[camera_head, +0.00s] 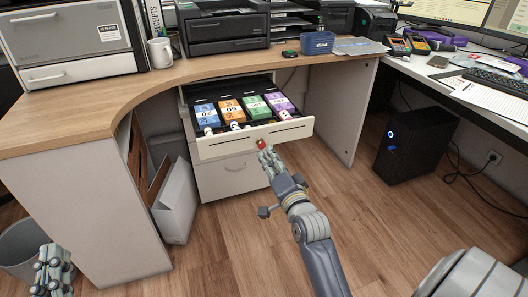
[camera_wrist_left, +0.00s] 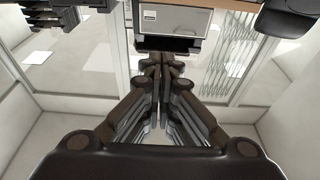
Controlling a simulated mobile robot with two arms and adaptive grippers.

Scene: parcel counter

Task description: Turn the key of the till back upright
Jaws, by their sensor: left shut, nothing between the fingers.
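The till (camera_head: 290,133) is a drawer pulled out under the wooden counter, with banknotes in several colours and coins inside. A small red key (camera_head: 262,143) shows at its front panel; its turn angle is too small to tell. My right gripper (camera_head: 267,153) is at the front of the till, its fingertips right at the key. Whether they touch or grip the key cannot be made out. My left gripper (camera_head: 52,272) hangs low at the far left, away from the till. The left wrist view shows its fingers (camera_wrist_left: 160,66) shut and empty.
The counter (camera_head: 150,87) curves above the till and carries a mug (camera_head: 160,52), a printer (camera_head: 224,26) and a blue box (camera_head: 318,43). A dark computer tower (camera_head: 415,138) stands at the right. A paper bin (camera_head: 175,205) is left of the drawers. The floor in front is clear.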

